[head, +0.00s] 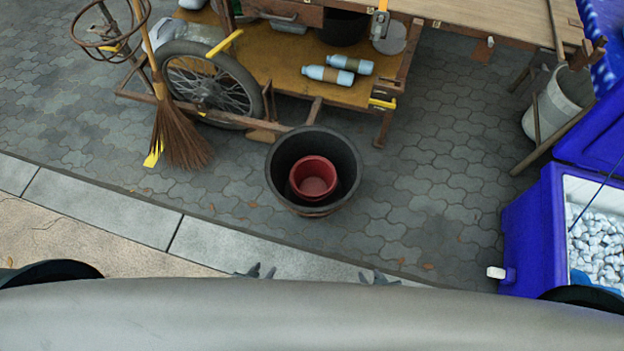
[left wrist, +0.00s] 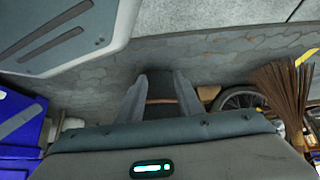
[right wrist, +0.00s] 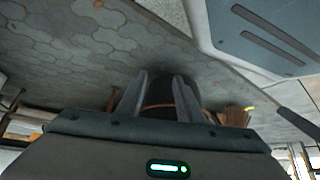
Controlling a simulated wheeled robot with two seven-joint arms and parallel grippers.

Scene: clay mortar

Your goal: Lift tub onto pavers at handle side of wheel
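A round black tub (head: 272,172) stands upright in front of the wooden cart in the head view, with a smaller red pot (head: 313,177) inside it. Its underside is hidden. A spoked wheel (head: 205,88) is at the cart's left, behind and left of the tub. My left gripper (head: 262,270) and right gripper (head: 373,277) are both near the bottom edge, apart from the tub and empty. In the left wrist view the dark tub (left wrist: 160,92) shows between spread fingers. In the right wrist view the tub (right wrist: 160,100) also shows between spread fingers.
Grey pavers (head: 440,190) are clear to the tub's right. A broom (head: 180,135) leans by the wheel at left. Two blue bottles (head: 328,75) lie on the cart's shelf. A blue cooler (head: 530,230) stands at right. A pale curb (head: 215,245) runs in front.

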